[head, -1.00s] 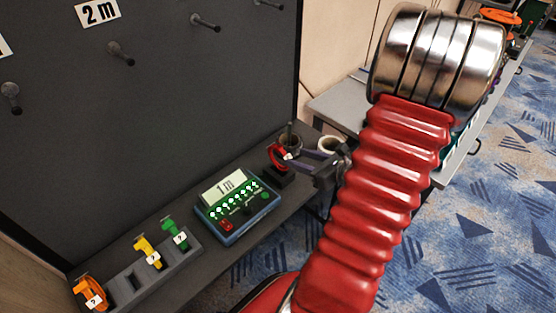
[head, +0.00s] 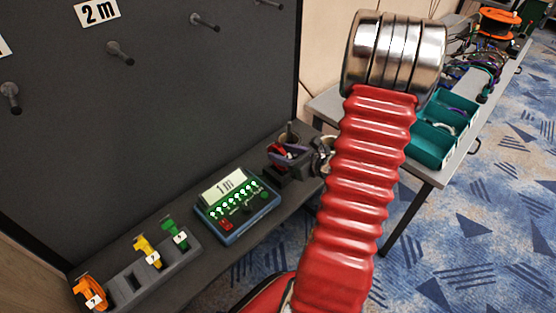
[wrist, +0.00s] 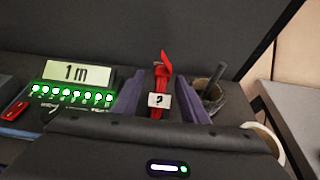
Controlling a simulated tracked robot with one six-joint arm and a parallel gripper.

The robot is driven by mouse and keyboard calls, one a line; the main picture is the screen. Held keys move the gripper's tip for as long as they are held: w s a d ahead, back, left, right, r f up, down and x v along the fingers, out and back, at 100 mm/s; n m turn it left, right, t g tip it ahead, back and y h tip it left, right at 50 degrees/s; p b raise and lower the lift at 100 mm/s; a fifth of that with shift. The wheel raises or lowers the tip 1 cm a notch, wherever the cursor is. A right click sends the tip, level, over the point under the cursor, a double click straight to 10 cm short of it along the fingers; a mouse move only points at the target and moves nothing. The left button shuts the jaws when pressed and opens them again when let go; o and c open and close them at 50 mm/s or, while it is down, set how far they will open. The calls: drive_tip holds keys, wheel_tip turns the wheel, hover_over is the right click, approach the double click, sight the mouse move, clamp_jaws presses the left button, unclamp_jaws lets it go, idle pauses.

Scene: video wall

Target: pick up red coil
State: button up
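The red coil (wrist: 164,76), with a white "?" tag (wrist: 159,101), stands upright between the two purple fingers of my gripper (wrist: 161,88) in the wrist view. A gap shows between the coil and each finger, so my gripper looks open around it. In the head view, the red coil (head: 277,153) is partly hidden by my gripper (head: 288,151), which is at the right end of the dark shelf. The coil's base is hidden by the gripper body in the wrist view.
A tester reading "1 m" (head: 236,205) sits left of the coil. Further left, a grey rack (head: 188,259) holds orange, yellow and green coils. A dark cup (wrist: 209,97) with a tool in it stands close behind right. A table with a teal bin (head: 437,148) is at right.

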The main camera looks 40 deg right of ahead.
sight(271, 150)
drive_tip(key=shift+w+f, duration=0.1)
drive_tip(key=shift+w, duration=0.15)
drive_tip(key=shift+x, duration=2.65)
drive_tip(key=shift+c, duration=0.6)
drive_tip(key=shift+r, duration=0.25)
clamp_jaws()
